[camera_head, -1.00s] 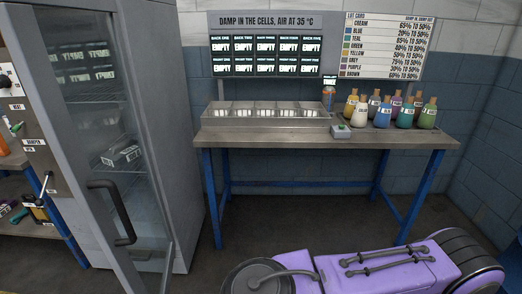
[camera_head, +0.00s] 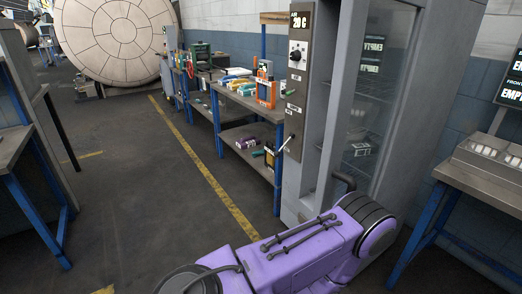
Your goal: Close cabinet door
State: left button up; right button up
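The cabinet is the tall grey one right of centre, with a control panel (camera_head: 297,95) on its left front. Its glass door (camera_head: 392,70) has a grey frame, and a shelf with a small labelled item (camera_head: 361,149) shows through the glass. The dark door handle (camera_head: 344,180) is low on the door's left side. Neither of my grippers is in view.
A workbench (camera_head: 235,97) with bottles and boxes stands left of the cabinet. Another bench (camera_head: 485,187) with a metal cell tray (camera_head: 490,155) is at the right. Floor with a yellow line (camera_head: 205,172) is clear at centre left. A big round vessel (camera_head: 115,40) stands far back.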

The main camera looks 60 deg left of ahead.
aim_at(352, 23)
jog(key=u, duration=1.3)
jog(key=i, duration=0.15)
